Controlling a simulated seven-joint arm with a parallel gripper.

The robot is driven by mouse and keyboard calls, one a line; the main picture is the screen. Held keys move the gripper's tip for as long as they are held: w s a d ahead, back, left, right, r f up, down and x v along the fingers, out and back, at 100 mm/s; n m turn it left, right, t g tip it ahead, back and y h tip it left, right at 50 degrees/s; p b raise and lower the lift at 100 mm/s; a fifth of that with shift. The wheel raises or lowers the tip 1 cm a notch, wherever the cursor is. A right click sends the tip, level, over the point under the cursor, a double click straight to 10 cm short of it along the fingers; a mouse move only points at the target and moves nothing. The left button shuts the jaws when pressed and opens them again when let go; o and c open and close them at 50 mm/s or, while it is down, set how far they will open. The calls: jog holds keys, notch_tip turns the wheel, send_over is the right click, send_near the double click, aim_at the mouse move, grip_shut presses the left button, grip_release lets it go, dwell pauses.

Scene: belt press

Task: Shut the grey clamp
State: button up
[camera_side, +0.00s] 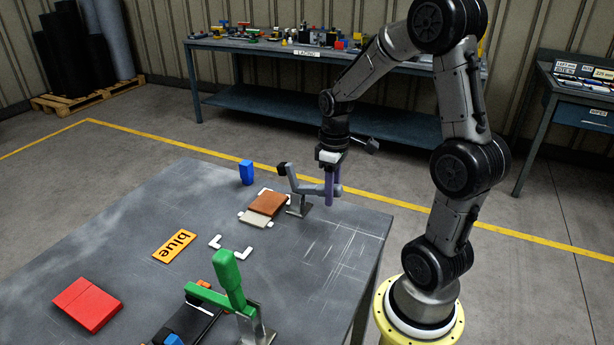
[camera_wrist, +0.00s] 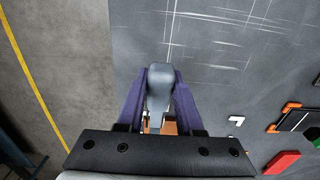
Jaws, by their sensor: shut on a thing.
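The grey clamp (camera_side: 303,188) stands on a metal base at the table's far right side. Its arm is raised, with the black tip (camera_side: 282,169) apart from and above the brown block (camera_side: 267,203). Its handle lies low, out to the right. My gripper (camera_side: 332,200) reaches down from above with its purple fingers shut on the handle. In the wrist view the rounded grey handle (camera_wrist: 160,85) sits between both fingers of my gripper (camera_wrist: 160,78). The rest of the clamp is mostly hidden there behind the gripper.
The brown block lies on a pale plate among white corner marks (camera_side: 243,252). A green clamp (camera_side: 231,285) stands at the front. The table's right part is clear.

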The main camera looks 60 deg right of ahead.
aim_at(290, 164)
jog(key=shift+w+r, duration=0.55)
jog(key=shift+r, duration=0.2)
jog(key=shift+w+r, duration=0.5)
jog(key=shift+r, duration=0.2)
jog(key=shift+w+r, duration=0.5)
jog(key=shift+w, duration=0.2)
jog(key=shift+w+r, duration=0.5)
jog(key=shift+w, duration=0.15)
jog(key=shift+w+r, duration=0.25)
jog(key=shift+w, duration=0.55)
jog(key=shift+w+r, duration=0.25)
jog(key=shift+w, duration=0.5)
jog(key=shift+w+f, duration=0.1)
jog(key=shift+w, duration=1.55)
jog(key=o, duration=0.9)
jog(key=shift+r, duration=3.5)
jog(key=shift+a, duration=0.1)
